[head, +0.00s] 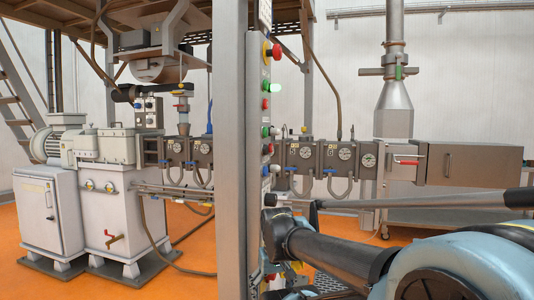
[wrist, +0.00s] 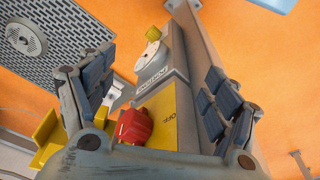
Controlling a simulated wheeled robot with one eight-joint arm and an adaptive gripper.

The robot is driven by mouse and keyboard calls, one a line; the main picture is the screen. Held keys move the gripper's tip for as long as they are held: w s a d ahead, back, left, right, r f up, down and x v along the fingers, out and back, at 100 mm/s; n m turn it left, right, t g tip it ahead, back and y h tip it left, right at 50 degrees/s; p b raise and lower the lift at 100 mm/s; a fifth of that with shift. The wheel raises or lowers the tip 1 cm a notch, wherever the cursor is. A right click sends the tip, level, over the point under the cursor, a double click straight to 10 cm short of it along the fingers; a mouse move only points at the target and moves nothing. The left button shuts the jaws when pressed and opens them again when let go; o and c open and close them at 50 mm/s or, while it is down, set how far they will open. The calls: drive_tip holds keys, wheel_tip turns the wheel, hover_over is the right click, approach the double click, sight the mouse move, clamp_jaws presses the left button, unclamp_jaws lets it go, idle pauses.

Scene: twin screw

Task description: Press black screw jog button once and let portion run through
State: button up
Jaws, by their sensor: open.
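The control panel (head: 266,120) is on the side of a grey post and is seen nearly edge-on in the head view. It carries a column of red, green and other small buttons, with a lit green one (head: 266,87). I cannot pick out the black screw jog button in either view. My gripper (wrist: 160,68) is open, with its padded fingers apart and nothing held.
The grey post (head: 229,150) stands upright in front of the machine. The twin screw barrel (head: 330,158) runs behind it, with a white cabinet (head: 50,210) at left. A red mushroom button (head: 273,52) juts out high on the panel. A dark perforated grating (wrist: 50,45) lies over the orange floor.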

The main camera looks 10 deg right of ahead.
clamp_jaws()
idle(0.4)
idle(1.2)
